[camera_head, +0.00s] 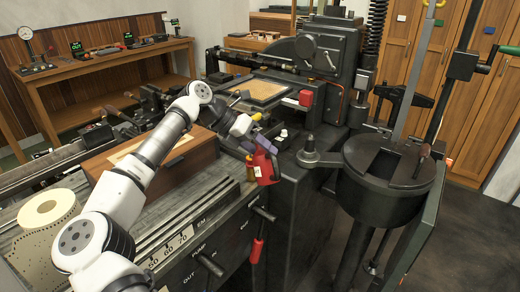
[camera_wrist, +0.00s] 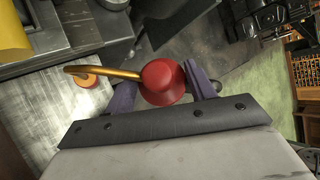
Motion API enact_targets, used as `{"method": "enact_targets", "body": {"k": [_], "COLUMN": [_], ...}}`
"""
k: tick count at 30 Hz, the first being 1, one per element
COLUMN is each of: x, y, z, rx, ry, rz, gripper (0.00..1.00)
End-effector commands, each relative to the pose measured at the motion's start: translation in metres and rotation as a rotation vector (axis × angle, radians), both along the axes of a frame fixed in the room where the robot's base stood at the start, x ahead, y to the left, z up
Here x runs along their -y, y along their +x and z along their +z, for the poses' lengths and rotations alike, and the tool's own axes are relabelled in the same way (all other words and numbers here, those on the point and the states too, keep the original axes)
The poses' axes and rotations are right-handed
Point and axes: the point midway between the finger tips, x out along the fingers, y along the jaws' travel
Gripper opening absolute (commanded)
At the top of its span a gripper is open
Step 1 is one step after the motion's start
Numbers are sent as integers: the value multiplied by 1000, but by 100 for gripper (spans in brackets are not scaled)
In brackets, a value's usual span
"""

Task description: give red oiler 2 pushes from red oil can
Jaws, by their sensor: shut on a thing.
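The red oil can (camera_head: 265,168) hangs between the purple fingers of my gripper (camera_head: 258,146), beside the front edge of the machine bed. In the wrist view my gripper (camera_wrist: 165,92) is shut on the can's round red body (camera_wrist: 163,82). Its long brass spout (camera_wrist: 105,73) points left, its tip near a small orange round piece (camera_wrist: 86,81). Whether they touch is unclear. A red cup-like fitting (camera_head: 306,98) sits on the machine behind; I cannot tell whether it is the red oiler.
A wooden box (camera_head: 150,160) stands on the bed under my arm. A round black pot-like housing (camera_head: 388,180) stands to the right. A red-gripped lever (camera_head: 257,250) hangs at the bed front. A paper roll (camera_head: 47,215) lies front left. Dark floor is open at far right.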

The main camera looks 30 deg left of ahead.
Motion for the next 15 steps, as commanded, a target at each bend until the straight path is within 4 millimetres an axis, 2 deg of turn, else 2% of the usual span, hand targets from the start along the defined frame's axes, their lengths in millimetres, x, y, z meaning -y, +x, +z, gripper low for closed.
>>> {"method": "enact_targets", "body": {"k": [6, 15], "x": [0, 0], "y": [0, 0], "z": [13, 14], "rx": [1, 1], "ry": [0, 0], "rz": [0, 0], "gripper": [26, 26]}}
